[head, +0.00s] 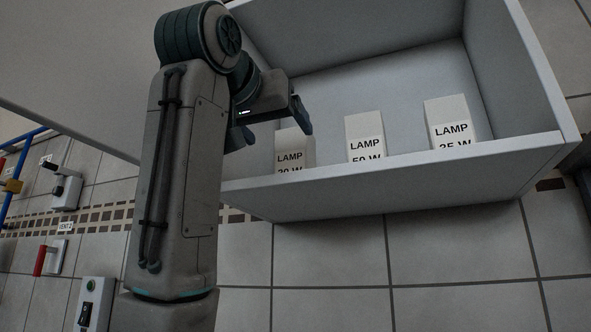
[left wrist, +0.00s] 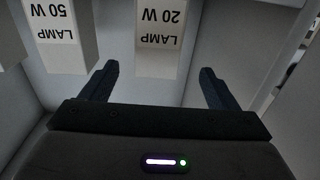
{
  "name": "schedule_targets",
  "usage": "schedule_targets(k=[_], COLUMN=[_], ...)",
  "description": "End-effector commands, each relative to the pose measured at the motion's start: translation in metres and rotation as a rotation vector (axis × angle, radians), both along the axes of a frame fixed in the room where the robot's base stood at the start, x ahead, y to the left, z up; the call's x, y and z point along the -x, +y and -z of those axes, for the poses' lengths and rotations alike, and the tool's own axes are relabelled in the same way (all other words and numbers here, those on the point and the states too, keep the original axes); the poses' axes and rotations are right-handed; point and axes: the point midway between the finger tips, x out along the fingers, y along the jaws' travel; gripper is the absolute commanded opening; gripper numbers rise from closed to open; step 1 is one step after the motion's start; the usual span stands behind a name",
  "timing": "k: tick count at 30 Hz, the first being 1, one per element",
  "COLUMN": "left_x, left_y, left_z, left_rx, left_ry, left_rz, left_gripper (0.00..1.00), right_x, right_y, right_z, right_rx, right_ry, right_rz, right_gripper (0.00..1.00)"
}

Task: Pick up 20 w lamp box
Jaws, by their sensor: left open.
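The 20 W lamp box (head: 292,150) is a small white box with black lettering, leftmost in the open white cabinet in the head view. Its lower part is hidden behind the cabinet's front lip. In the left wrist view the 20 W box (left wrist: 163,35) appears upside down, beyond and between the fingers. My left gripper (head: 272,125) is open and empty. In the head view it is just above and left of the 20 W box, and its fingers (left wrist: 157,85) also show in the left wrist view. My right gripper is not in view.
The 50 W lamp box (head: 364,132) and the 25 or 35 W lamp box (head: 449,118) stand to the right in the same cabinet (head: 400,172). The cabinet has side walls and a front lip. Wall switches (head: 68,188) and a red handle (head: 40,260) are at left.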

Motion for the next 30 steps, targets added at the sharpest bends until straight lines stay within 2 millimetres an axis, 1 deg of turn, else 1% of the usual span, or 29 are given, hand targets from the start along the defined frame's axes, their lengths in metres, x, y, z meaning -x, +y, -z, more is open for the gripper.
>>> schedule_targets(k=[3, 6, 13, 18, 21, 24, 30], left_x=[-0.02, -0.033, -0.05, -0.075, -0.086, -0.091, -0.091], left_y=[-0.008, -0.012, -0.019, -0.029, -0.033, -0.034, -0.035], left_z=[0.0, 0.0, 0.002, 0.005, 0.004, 0.004, 0.005], left_rx=[-0.001, -0.001, -0.001, -0.001, -0.001, -0.001, -0.001], left_ry=[0.004, 0.003, 0.003, 0.004, 0.003, 0.0, -0.001], left_rz=[0.001, 0.001, 0.0, 0.001, 0.0, 0.0, 0.0], left_gripper=[0.82, 0.82, 0.82, 0.82, 0.82, 0.82, 0.82], right_x=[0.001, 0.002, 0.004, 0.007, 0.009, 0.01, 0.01], right_y=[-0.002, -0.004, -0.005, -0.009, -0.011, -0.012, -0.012], right_z=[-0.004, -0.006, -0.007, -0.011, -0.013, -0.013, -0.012], right_rx=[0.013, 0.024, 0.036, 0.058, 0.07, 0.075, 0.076], right_ry=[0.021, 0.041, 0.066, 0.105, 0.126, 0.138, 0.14], right_rz=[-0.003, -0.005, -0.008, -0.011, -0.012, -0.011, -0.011], right_gripper=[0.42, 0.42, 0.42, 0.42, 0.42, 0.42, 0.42])
